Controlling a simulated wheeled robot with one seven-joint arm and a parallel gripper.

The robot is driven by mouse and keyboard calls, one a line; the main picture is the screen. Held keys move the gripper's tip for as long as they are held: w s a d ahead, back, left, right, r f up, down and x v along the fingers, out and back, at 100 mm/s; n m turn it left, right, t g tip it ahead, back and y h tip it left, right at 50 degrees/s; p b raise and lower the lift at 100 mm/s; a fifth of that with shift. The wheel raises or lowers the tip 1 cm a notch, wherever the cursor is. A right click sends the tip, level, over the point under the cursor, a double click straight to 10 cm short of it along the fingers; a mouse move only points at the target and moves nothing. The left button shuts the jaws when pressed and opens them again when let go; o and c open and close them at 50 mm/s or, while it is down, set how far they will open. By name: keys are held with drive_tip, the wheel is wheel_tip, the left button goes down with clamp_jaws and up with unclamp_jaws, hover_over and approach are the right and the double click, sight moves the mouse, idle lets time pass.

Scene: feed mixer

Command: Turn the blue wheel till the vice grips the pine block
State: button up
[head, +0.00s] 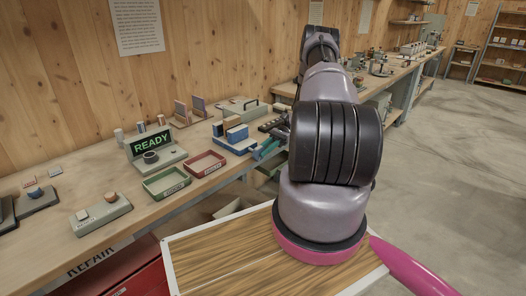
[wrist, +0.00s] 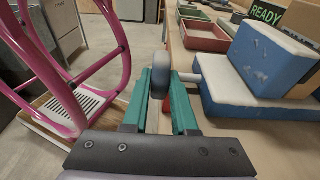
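My gripper (wrist: 160,90) has teal fingers, one on each side of the rim of the wheel (wrist: 160,70). The wheel looks grey-blue and is seen edge-on. It fills the gap between the fingers, which look shut on it. A pale shaft joins the wheel to the blue vice (wrist: 268,62) on the right, which has pale worn edges. In the head view the vice (head: 236,146) stands on the bench, with my gripper (head: 266,149) at its right side and the wheel not clearly visible.
A red tray (head: 205,164) and a green tray (head: 166,181) lie left of the vice. Behind them is a grey unit with a READY display (head: 152,145). The wooden bench (head: 140,213) runs along the wall. A pink frame (wrist: 120,45) stands left in the wrist view.

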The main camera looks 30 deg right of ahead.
drive_tip(key=o, duration=0.4)
drive_tip(key=shift+c, duration=0.2)
drive_tip(key=v, duration=1)
drive_tip(key=shift+d, duration=0.35)
drive_tip(key=shift+w+r, duration=0.1)
